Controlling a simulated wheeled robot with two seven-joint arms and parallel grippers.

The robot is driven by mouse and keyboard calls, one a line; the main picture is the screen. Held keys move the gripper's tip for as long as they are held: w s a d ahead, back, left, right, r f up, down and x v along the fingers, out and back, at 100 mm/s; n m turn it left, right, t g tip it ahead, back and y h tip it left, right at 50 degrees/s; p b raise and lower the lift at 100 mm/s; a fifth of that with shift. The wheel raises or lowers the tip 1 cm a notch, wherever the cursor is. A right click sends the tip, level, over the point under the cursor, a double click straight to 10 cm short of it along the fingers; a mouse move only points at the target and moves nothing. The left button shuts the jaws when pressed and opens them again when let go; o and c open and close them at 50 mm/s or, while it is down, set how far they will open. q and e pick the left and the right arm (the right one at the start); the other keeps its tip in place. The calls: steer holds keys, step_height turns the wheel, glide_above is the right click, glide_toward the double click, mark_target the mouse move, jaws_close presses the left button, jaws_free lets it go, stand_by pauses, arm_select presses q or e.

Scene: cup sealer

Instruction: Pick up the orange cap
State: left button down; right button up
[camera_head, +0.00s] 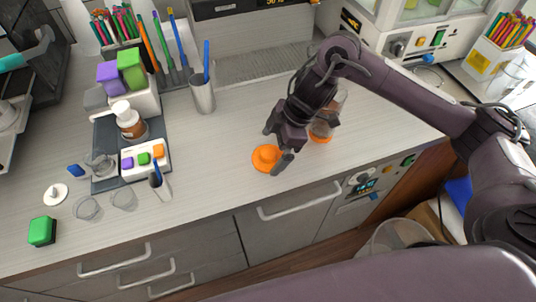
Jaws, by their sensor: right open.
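The orange cap (264,157) lies on the light counter near its front edge, with a raised knob on top. My right gripper (277,150) is over the cap's right side, pointing down, open, with its fingers close to the knob. Whether a finger touches the cap I cannot tell. A clear container with an orange base (320,137) stands just right of the gripper, partly hidden behind my right arm. My left gripper is not in view.
A metal cup with a blue stick (203,95) stands behind and left. A green block (42,231) and small clear cups are at left. Counter left of the cap is clear.

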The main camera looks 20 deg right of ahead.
mark_target(268, 152)
steer(key=shift+x, duration=1.15)
steer(key=shift+w+a+f, duration=0.1)
steer(key=shift+a+f, duration=0.1)
steer(key=shift+f, duration=0.05)
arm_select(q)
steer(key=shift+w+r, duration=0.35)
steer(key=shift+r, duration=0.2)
arm_select(e)
steer(key=shift+c, duration=0.4)
steer(key=c, duration=1)
steer(key=shift+w+r, duration=0.1)
steer(key=shift+r, duration=0.45)
arm_select(q)
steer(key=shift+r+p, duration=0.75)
steer(key=shift+p, duration=0.2)
arm_select(e)
step_height(268, 152, up, 19)
